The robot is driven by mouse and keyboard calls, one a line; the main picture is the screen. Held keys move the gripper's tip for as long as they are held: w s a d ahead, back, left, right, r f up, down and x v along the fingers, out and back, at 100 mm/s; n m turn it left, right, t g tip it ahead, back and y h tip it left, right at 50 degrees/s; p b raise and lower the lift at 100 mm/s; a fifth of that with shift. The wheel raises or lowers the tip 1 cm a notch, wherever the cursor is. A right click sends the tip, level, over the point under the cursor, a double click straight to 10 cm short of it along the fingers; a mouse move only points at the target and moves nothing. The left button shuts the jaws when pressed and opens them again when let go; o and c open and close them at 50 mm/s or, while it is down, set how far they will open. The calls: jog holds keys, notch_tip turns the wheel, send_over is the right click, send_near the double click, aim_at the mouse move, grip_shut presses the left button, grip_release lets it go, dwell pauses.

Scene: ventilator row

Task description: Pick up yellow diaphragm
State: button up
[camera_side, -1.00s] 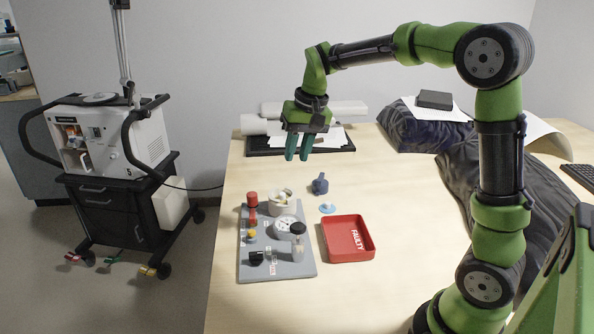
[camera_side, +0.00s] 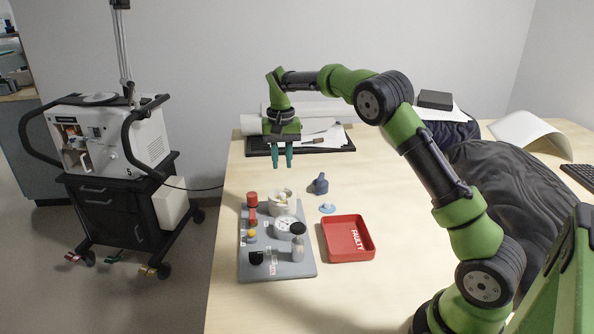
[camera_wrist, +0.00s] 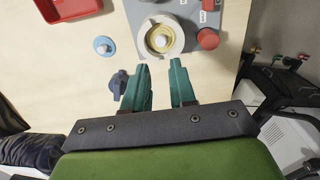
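The yellow diaphragm (camera_wrist: 159,41) shows in the wrist view as a small pale yellow disc with a lighter centre. It sits inside a round white cup (camera_wrist: 173,27) on the grey board. In the side view the cup (camera_side: 278,210) stands at the board's far end, with the pale yellow piece (camera_side: 283,196) at its mouth. My gripper (camera_side: 282,166) hangs above the table beyond the cup, fingers pointing down. In the wrist view my gripper (camera_wrist: 160,66) has its two green fingers apart with nothing between them, and the cup lies just ahead of the fingertips.
The grey board (camera_side: 256,271) also carries a red-capped part (camera_side: 252,198), a round gauge (camera_side: 285,228), a small orange-yellow knob (camera_side: 251,233) and a dark-capped jar (camera_side: 298,247). A blue knob (camera_side: 321,184), a blue disc (camera_side: 328,208) and a red tray (camera_side: 348,255) lie right of it.

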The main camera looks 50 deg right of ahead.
aim_at(282, 193)
notch_tip(282, 193, down, 10)
jog(key=shift+a+r, duration=0.1)
grip_shut()
dwell(0.4)
